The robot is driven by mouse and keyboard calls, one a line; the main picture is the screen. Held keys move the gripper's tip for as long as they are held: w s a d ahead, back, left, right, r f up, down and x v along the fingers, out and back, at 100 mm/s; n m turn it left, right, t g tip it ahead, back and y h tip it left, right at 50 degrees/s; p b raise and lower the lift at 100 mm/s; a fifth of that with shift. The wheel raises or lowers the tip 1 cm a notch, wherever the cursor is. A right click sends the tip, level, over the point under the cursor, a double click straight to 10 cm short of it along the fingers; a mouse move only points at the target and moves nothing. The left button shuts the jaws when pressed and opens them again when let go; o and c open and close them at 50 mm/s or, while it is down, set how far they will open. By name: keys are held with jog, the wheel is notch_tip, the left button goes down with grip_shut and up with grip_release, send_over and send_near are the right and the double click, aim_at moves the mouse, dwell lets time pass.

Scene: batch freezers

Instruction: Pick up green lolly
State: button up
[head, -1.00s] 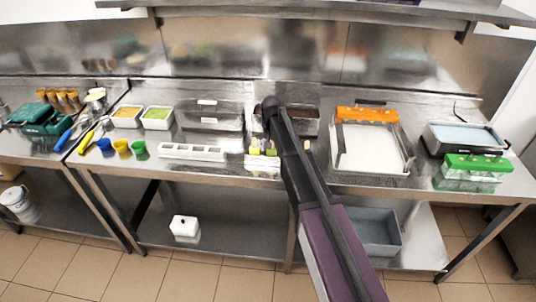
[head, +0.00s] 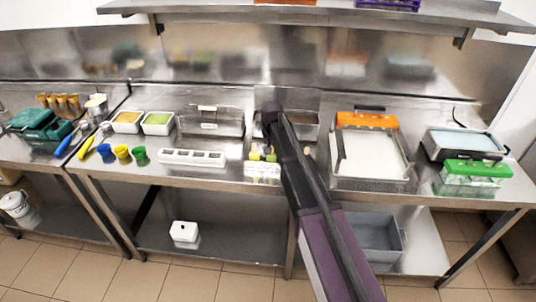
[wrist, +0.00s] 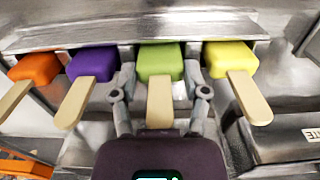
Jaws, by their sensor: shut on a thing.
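The green lolly (wrist: 160,60) is in the middle of the wrist view, with its pale wooden stick (wrist: 160,100) pointing toward my gripper's palm. My gripper (wrist: 160,76) has one finger on each side of the green block and is shut on it. A purple lolly (wrist: 92,62) and an orange lolly (wrist: 36,68) are to its left, and a yellow lolly (wrist: 230,58) is to its right. The lollies lie in a row against a metal edge. In the head view my arm hides the gripper and most of this row.
A white slotted holder (head: 192,158) stands left of my arm on the steel table. An orange-topped tray (head: 366,120) and a green-lidded box (head: 477,168) stand to the right. A metal shelf (head: 330,18) runs above. A labelled metal container (wrist: 285,136) is close on the gripper's right.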

jog(key=shift+r+p, duration=1.5)
jog(key=shift+r, duration=0.1)
jog(key=s+d, duration=0.2)
jog(key=s, duration=0.5)
jog(key=s+d+r+p, duration=0.1)
jog(key=s+d, duration=0.2)
jog(key=s, duration=0.5)
jog(key=shift+r, duration=0.25)
jog(key=shift+d+p, duration=0.1)
jog(key=shift+p, duration=0.2)
notch_tip(320, 180, up, 7)
jog(key=p, duration=0.7)
jog(key=w+a+r+p, duration=0.2)
jog(key=w+a, duration=0.1)
jog(key=w, duration=0.4)
jog(key=w+a+r+p, duration=0.2)
jog(key=w+a, duration=0.1)
jog(key=w, duration=0.5)
jog(key=shift+a, duration=0.25)
